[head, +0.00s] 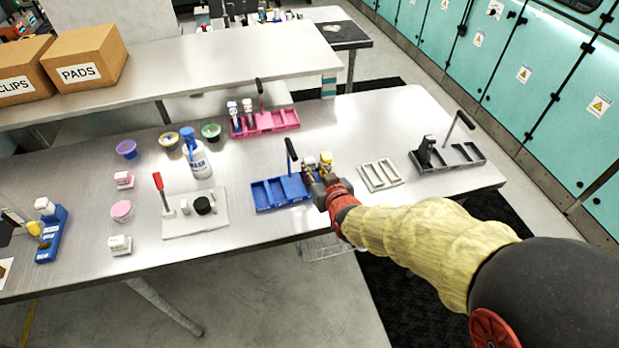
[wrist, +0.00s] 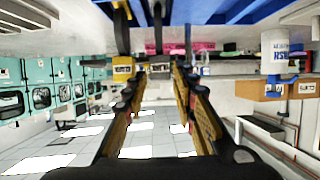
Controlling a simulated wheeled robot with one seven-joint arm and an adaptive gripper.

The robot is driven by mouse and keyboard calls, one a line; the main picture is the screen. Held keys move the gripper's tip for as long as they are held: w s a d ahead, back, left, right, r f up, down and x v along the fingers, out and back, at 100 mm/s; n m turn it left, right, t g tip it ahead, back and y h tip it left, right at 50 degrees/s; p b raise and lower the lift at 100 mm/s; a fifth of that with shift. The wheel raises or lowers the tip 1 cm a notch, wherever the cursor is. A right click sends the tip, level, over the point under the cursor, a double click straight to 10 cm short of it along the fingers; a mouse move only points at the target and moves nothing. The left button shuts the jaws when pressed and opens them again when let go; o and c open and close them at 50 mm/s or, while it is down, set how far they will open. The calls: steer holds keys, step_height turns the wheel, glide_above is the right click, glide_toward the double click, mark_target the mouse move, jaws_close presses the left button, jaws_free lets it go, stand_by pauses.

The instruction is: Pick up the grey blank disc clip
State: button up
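My gripper (head: 322,182) is at the right end of the blue tray (head: 268,196), beside small upright clips. A yellow-topped clip (head: 326,160) stands just behind it in the head view. In the wrist view the scene is upside down, and the two fingers of my gripper (wrist: 156,78) are apart. A grey block-like end (wrist: 160,69), possibly the grey blank disc clip, shows between the fingertips. A yellow end (wrist: 123,74) shows just left of the left finger. I cannot tell whether either finger touches the grey piece. My gripper hides part of the tray in the head view.
A pink tray (head: 282,119) holding clips stands behind. A pale tray (head: 380,175) and a dark tray (head: 468,153) with a dark clip (head: 426,150) are at right. Left are a squeeze bottle (head: 198,160), a white board (head: 180,222) and small bowls. Upright handles rise from the trays.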

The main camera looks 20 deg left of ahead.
mark_target(311, 166)
steer(key=shift+b+x, duration=0.3)
steer(key=shift+x, duration=1.65)
steer(key=shift+r, duration=0.1)
steer(key=shift+c, duration=1)
jaws_close()
